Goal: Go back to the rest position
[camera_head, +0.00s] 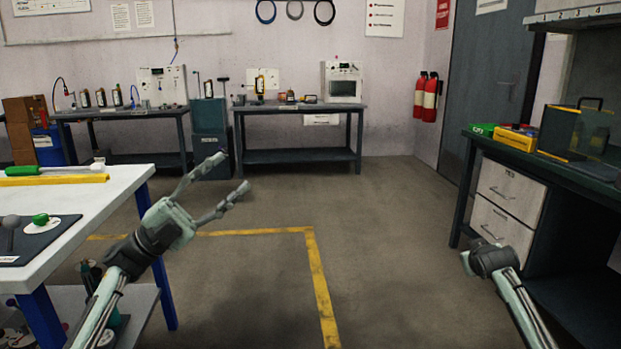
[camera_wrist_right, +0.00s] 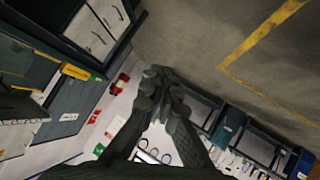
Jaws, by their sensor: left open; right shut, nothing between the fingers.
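My left gripper (camera_head: 226,172) is open and empty in the head view, held over the floor just right of the white table. Its two fingers point up and to the right, spread apart. My right gripper (camera_head: 465,262) is at the right of the head view, in front of the drawer unit, with its fingers mostly hidden behind its wrist. In the right wrist view (camera_wrist_right: 158,72) its fingertips meet, with nothing between them.
A white table (camera_head: 120,190) with blue legs stands at the left. A dark workbench (camera_head: 560,165) with white drawers (camera_head: 510,190) stands at the right. Two benches (camera_head: 300,108) line the back wall. The floor between, with yellow tape (camera_head: 318,270), is clear.

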